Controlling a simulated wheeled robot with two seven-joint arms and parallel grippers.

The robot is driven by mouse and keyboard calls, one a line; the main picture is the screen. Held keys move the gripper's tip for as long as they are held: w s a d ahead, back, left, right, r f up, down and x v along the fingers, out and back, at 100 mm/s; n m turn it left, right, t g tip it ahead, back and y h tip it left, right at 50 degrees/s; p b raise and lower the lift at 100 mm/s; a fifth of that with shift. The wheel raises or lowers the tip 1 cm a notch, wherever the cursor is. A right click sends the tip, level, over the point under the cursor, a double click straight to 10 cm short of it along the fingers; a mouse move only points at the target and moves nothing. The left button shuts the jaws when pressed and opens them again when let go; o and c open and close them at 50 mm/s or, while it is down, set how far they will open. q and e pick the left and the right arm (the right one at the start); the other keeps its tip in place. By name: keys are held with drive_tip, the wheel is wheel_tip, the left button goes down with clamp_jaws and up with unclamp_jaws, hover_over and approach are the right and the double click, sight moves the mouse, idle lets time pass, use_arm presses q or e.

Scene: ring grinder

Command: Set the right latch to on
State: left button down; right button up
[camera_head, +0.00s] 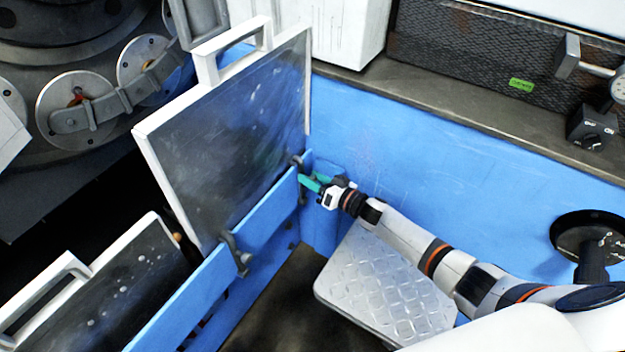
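A dark grey right latch (297,162) sits at the far right end of the blue rail, by the lower right corner of the upright framed panel (235,125). My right gripper (309,180) reaches in from the right, with its teal fingertips close beside this latch. The two fingers look slightly apart, with nothing visible between them. Whether they touch the latch is not clear. A second dark latch (238,256) sits farther left on the blue rail (262,232). My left gripper is not in view.
A metal tread plate step (385,290) lies below my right arm. A blue wall (440,140) runs behind it, under a grey ledge. A knob box (592,127) and black handwheel (590,238) stand at the right. A lower framed panel (110,290) is at the left.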

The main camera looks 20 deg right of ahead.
drive_tip(key=shift+r, duration=0.15)
drive_tip(key=shift+s, duration=0.1)
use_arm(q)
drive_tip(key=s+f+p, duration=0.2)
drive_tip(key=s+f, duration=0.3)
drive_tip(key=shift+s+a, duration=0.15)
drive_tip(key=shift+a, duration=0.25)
use_arm(e)
drive_tip(key=v, duration=1.2)
